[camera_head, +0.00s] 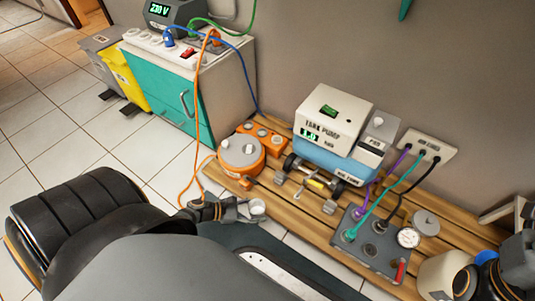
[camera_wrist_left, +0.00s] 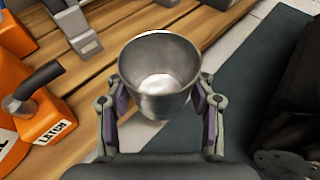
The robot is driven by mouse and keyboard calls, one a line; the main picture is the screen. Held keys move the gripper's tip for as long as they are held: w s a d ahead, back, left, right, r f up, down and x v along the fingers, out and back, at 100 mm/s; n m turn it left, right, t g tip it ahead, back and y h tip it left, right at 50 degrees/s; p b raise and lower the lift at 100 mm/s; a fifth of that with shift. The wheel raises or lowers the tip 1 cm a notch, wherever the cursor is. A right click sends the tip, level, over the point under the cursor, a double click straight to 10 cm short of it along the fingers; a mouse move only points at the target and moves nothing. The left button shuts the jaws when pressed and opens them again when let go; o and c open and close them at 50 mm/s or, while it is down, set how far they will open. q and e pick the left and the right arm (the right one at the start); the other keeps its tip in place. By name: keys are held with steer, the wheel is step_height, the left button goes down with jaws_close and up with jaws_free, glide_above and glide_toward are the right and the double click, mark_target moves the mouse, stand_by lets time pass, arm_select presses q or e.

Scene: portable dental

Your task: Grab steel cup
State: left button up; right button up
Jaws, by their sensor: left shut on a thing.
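The steel cup (camera_wrist_left: 160,100) is upright between the two fingers of my left gripper (camera_wrist_left: 160,108) in the left wrist view. The finger pads press on both sides of the cup, and its open mouth faces the camera. The inside looks empty apart from a bright bottom. In the head view the cup (camera_head: 257,207) shows small at the tip of my left gripper (camera_head: 248,210), beside the front edge of the wooden deck. My right gripper is not clearly visible; only dark arm parts show at the lower right.
The wooden deck (camera_head: 290,213) carries an orange unit (camera_head: 241,155), a tank pump (camera_head: 333,120) and a grey hose panel (camera_head: 375,245). An orange cable (camera_head: 198,120) hangs near my left gripper. A white pot (camera_head: 440,275) stands at the lower right. Tiled floor lies left.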

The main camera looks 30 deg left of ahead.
arm_select(q)
steer(key=shift+s+a, duration=1.15)
steer(key=shift+a, duration=0.1)
stand_by(1.5)
